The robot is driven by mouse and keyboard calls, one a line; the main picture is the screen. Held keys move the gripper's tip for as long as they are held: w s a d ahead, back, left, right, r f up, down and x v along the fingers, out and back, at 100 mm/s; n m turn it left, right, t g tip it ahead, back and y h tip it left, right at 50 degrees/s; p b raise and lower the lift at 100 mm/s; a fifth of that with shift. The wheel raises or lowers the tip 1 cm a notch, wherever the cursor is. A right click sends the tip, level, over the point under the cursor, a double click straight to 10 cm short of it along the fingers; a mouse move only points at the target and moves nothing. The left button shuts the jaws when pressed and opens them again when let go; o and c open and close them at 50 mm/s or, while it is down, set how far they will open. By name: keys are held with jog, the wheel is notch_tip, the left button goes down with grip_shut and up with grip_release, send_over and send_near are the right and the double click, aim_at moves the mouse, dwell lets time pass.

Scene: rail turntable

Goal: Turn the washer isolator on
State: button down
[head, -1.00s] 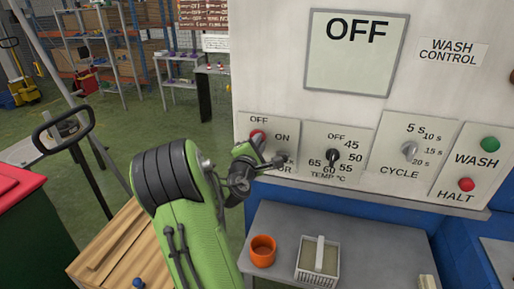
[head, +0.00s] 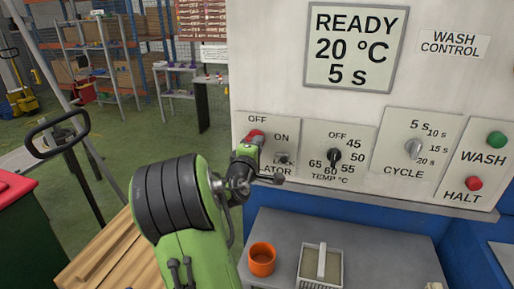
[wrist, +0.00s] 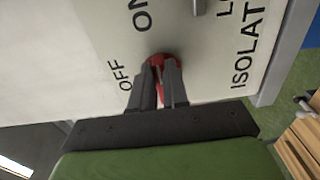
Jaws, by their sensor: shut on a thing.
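The isolator's red handle (head: 256,135) sits on its white plate (head: 285,120), marked OFF and ON, at the lower left of the wash control panel. My gripper (head: 250,146) is at the handle, with the fingers largely hidden by my arm in the head view. In the wrist view, my gripper (wrist: 161,75) is shut on the red handle (wrist: 158,60), one dark finger on each side. The fingers cover much of the handle, so its exact angle is hard to tell. The panel's display (head: 356,48) reads READY, 20 °C, 5 s.
To the right are the temperature knob (head: 334,155), the cycle knob (head: 413,146), the green wash button (head: 496,140) and the red halt button (head: 474,183). Below, an orange cup (head: 262,260) and a basket (head: 320,266) stand on a grey table (head: 380,245).

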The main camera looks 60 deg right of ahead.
dwell(0.3)
jog(key=c, duration=1.1)
grip_release()
jog(key=a+b, duration=0.1)
jog(key=a, duration=0.4)
jog(key=s+a+b, duration=0.1)
jog(key=a, duration=0.4)
jog(key=s+a+b, duration=0.1)
jog(key=a+b, duration=0.1)
jog(key=a, duration=0.3)
jog(key=shift+s+a, duration=0.25)
jog(key=shift+a, duration=0.05)
